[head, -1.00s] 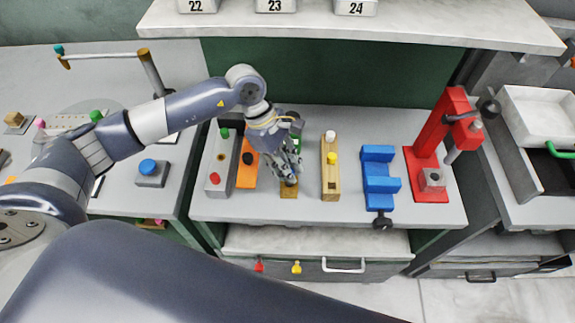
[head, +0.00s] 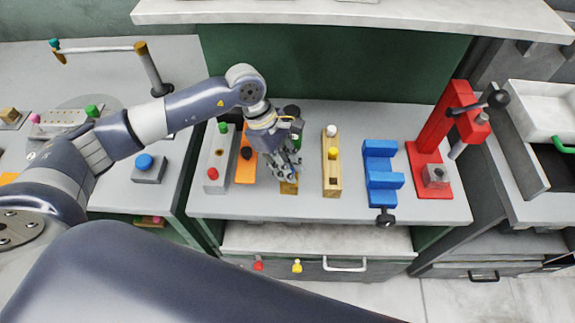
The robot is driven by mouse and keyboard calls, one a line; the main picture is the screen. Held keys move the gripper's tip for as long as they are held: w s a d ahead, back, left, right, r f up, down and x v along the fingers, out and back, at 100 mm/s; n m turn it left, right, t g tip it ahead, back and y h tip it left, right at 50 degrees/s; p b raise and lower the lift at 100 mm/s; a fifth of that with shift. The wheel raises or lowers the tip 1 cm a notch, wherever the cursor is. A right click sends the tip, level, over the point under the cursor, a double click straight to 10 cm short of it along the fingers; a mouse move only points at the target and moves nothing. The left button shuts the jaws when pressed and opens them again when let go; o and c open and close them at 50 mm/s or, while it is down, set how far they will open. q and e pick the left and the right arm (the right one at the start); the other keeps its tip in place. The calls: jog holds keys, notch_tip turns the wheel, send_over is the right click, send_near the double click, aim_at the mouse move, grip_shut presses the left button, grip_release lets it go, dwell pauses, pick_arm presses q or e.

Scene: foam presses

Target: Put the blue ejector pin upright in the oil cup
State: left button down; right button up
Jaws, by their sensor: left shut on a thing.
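My left gripper (head: 286,166) points down over a small brass-coloured block (head: 289,188) on the middle grey bench. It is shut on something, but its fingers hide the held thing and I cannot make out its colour. The fingertips are just above or at the block's top; I cannot tell if they touch. I cannot clearly pick out the blue ejector pin or the oil cup. A dark round thing (head: 292,111) shows partly behind the gripper. My right gripper is out of view.
Left of the gripper are an orange block (head: 246,166) and a grey button box (head: 216,160). To the right are a wooden block (head: 331,175), a blue vise (head: 381,175) and a red press (head: 430,180). A shelf (head: 350,14) overhangs the back.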

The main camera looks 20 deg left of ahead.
pick_arm(q)
jog(key=shift+f, duration=0.15)
jog(key=c, duration=1.4)
grip_release()
jog(key=shift+o, duration=0.2)
jog(key=v, duration=0.7)
jog(key=shift+r, duration=0.3)
jog(key=shift+s, duration=0.1)
